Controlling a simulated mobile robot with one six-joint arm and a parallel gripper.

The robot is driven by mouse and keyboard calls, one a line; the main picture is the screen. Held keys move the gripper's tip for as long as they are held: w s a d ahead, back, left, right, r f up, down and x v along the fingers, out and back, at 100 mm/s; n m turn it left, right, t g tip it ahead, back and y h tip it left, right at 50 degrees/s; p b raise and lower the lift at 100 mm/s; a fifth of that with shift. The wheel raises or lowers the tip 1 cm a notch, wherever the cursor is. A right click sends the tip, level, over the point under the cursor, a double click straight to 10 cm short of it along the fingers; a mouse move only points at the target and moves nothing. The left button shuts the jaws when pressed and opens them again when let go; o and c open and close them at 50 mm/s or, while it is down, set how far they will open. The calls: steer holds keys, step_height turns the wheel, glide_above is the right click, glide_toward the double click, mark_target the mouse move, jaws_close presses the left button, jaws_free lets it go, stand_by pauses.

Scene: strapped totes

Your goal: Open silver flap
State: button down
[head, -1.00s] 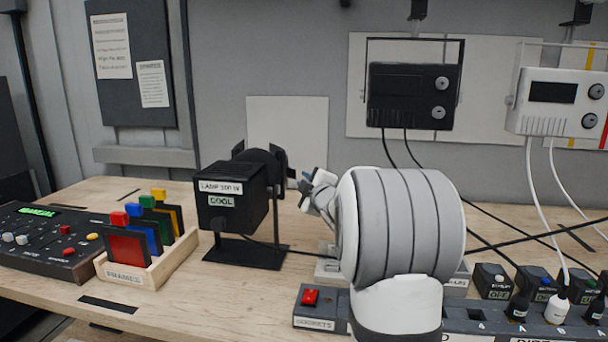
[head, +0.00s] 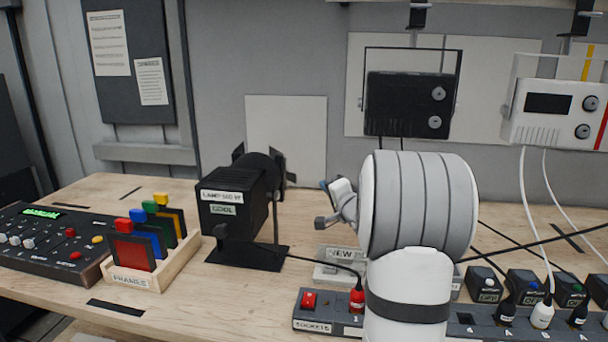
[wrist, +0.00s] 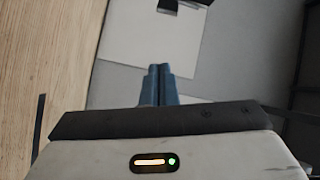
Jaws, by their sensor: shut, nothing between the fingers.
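A black lamp (head: 232,207) labelled "LAMP 500 W" and "COOL" stands on the bench, its front turned away toward the wall. Dark flaps (head: 238,152) stick out around its front end; none that I can see is clearly silver. My gripper (head: 324,185) is to the right of the lamp, apart from it, largely hidden behind my arm in the head view. In the wrist view my gripper's blue fingers (wrist: 157,85) are together and empty, pointing toward a pale panel and the grey wall.
A wooden rack of coloured frames (head: 150,270) and a control desk (head: 50,240) stand left. Cables cross the right side. A black unit (head: 408,103) and a white unit (head: 552,112) hang above.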

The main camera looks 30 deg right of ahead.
steer(key=w+m+p, duration=0.1)
steer(key=w+m, duration=0.3)
steer(key=w, duration=0.5)
steer(key=a, duration=0.1)
steer(key=s+a, duration=0.1)
steer(key=a, duration=0.1)
steer(key=shift+d+b, duration=0.1)
steer(key=shift+b, duration=0.25)
